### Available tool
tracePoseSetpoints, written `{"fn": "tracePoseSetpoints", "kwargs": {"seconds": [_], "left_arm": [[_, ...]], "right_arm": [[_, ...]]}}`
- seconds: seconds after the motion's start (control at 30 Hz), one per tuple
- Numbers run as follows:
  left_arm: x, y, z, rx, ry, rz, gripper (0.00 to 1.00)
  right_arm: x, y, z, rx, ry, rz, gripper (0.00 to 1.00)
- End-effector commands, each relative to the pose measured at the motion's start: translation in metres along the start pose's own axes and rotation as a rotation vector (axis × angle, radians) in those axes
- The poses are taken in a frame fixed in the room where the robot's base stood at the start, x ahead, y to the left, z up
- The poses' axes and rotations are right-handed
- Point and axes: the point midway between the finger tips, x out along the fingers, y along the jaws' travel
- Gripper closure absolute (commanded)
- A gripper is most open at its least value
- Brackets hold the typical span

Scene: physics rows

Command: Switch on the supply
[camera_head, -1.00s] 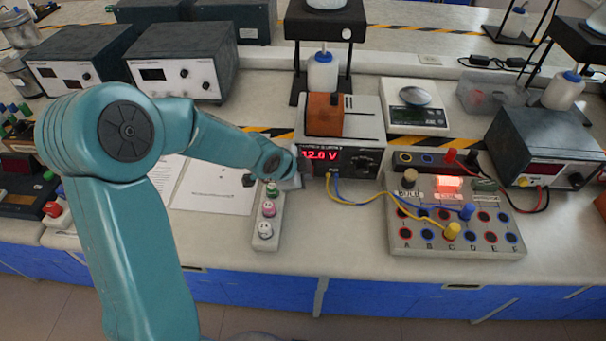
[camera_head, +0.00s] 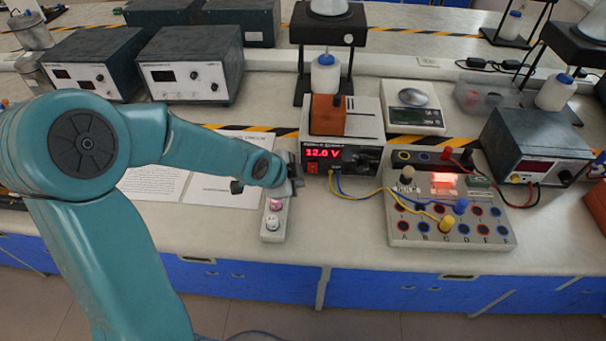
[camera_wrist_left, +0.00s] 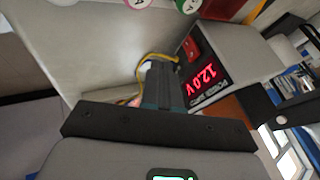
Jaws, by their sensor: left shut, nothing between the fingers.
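The power supply (camera_head: 345,128) is a grey-white box with a black front panel; it also shows in the left wrist view (camera_wrist_left: 222,38). Its red display (camera_head: 322,153) is lit and reads 12.0 V. A red rocker switch (camera_head: 313,168) sits at the panel's lower left; it also shows in the left wrist view (camera_wrist_left: 190,47). My left gripper (camera_head: 294,178) is shut and empty, just left of the supply's front and apart from the switch in the head view. In the left wrist view the shut fingers (camera_wrist_left: 163,75) point toward the panel. My right gripper is out of view.
A grey socket board (camera_head: 450,238) with a glowing red lamp stands to the right, joined to the supply by yellow and blue leads. A small strip with round buttons (camera_head: 273,232) lies below my left gripper. An orange block (camera_head: 327,113) sits on the supply.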

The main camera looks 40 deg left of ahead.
Motion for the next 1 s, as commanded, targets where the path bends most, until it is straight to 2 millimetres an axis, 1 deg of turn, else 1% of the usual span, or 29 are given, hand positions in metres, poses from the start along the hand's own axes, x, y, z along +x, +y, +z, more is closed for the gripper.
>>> {"fn": "tracePoseSetpoints", "kwargs": {"seconds": [0.03,0.1,0.23,0.6,1.0], "left_arm": [[-0.017,-0.003,-0.003,-0.001,-0.002,-0.001,1.0],[-0.024,-0.001,-0.002,-0.001,-0.001,0.001,1.0],[-0.032,0.002,0.0,-0.002,-0.002,0.0,1.0],[-0.035,0.006,0.002,0.0,0.0,0.0,1.0],[-0.035,0.006,0.001,0.0,0.0,0.0,1.0]], "right_arm": [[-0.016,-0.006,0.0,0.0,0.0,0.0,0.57],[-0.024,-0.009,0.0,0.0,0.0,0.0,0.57],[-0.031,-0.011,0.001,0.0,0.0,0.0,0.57],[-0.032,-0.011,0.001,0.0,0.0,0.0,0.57],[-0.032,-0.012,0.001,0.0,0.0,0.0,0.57]]}}
